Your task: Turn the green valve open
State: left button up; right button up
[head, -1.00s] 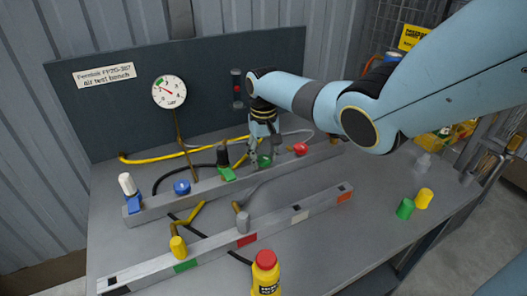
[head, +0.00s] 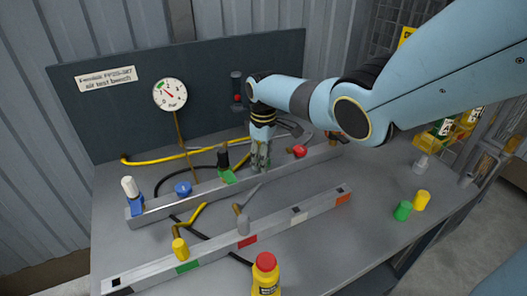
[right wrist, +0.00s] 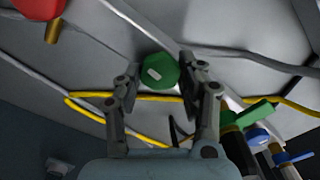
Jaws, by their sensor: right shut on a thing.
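The green valve (right wrist: 160,72) is a faceted green knob with a white mark, seen between the fingers in the right wrist view. In the head view my fingers mostly hide it, on the rear grey rail (head: 207,188). My right gripper (head: 261,164) points down at that rail, and its two fingers stand on either side of the knob in the right wrist view (right wrist: 158,66). It is shut on the green valve. My left gripper is not in view.
A red knob (head: 299,151) is close right of my gripper. A gauge (head: 170,94) hangs on the back panel. A red-capped yellow bottle (head: 266,278) stands in front.

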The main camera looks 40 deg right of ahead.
jog(key=shift+n, duration=0.5)
jog(key=o, duration=1.1)
jog(key=shift+o, duration=0.2)
jog(key=shift+r, duration=0.15)
notch_tip(320, 180, up, 12)
